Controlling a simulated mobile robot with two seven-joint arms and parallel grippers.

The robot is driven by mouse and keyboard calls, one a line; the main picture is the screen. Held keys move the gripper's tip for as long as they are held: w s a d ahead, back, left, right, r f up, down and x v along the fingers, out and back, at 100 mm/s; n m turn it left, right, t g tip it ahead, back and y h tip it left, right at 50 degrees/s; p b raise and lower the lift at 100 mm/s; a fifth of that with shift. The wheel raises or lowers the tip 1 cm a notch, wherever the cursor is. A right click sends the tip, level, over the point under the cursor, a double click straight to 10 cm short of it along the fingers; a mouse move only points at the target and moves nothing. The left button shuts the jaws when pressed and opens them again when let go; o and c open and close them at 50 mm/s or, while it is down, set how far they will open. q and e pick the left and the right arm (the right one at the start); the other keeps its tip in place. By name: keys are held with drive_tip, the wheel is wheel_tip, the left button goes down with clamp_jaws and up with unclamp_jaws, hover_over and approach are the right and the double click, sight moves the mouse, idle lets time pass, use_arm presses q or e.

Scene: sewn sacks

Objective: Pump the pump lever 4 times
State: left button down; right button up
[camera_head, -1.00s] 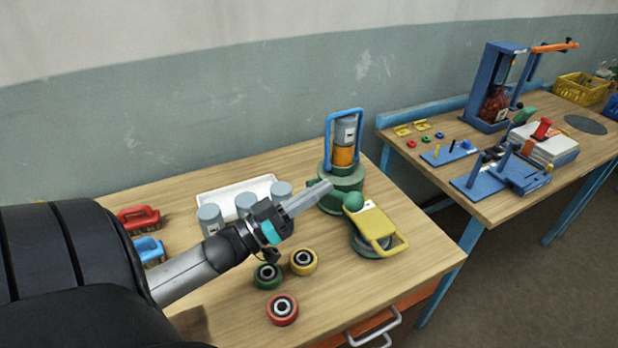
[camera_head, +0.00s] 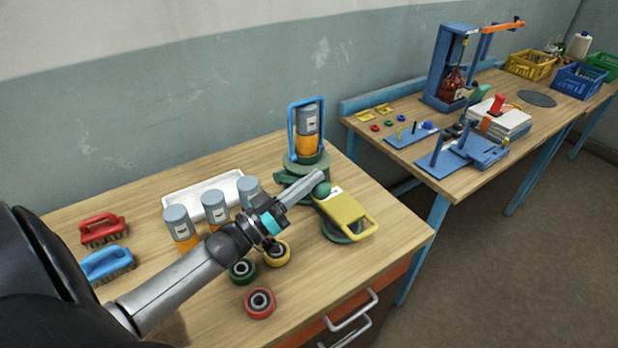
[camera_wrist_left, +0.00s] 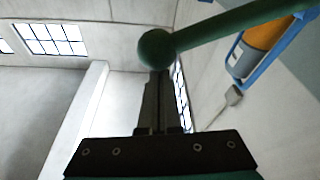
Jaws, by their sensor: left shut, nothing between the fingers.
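The pump (camera_head: 305,158) stands at the back of the near table, with a round green base and a grey and orange cylinder (camera_head: 308,130) inside a blue frame. Its green lever ends in a ball knob (camera_head: 322,189). In the left wrist view the lever (camera_wrist_left: 235,28) slants to the knob (camera_wrist_left: 157,47). My left gripper (camera_head: 318,175) is shut and empty, its tips at the knob. In the left wrist view the fingers (camera_wrist_left: 157,95) point at the knob, and its lower edge meets the fingertips in the picture. I cannot tell whether they touch. My right gripper is out of view.
Beside the pump is a yellow plate with a loop handle (camera_head: 350,212). Several grey and orange canisters (camera_head: 213,207), a white tray (camera_head: 182,192), rollers (camera_head: 259,302) and brushes (camera_head: 106,263) surround my left arm. A second table (camera_head: 400,157) stands to the right.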

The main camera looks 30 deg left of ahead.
use_arm(q)
drive_tip(key=s+d+f+m+h+b, duration=0.1)
drive_tip(key=d+f+m+b, duration=0.2)
drive_tip(key=f, duration=0.4)
drive_tip(key=shift+s+g+b, duration=0.25)
drive_tip(key=shift+g+b, duration=0.05)
drive_tip(key=shift+b, duration=0.15)
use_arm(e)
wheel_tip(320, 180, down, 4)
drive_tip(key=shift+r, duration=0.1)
use_arm(q)
drive_tip(key=shift+d+f, duration=0.1)
drive_tip(key=shift+d, duration=0.05)
wheel_tip(320, 180, up, 5)
drive_tip(key=p, duration=0.4)
drive_tip(key=b+v, duration=0.1)
drive_tip(key=v, duration=0.8)
drive_tip(key=shift+s+a+f+m, duration=0.2)
drive_tip(key=shift+s+m, duration=0.1)
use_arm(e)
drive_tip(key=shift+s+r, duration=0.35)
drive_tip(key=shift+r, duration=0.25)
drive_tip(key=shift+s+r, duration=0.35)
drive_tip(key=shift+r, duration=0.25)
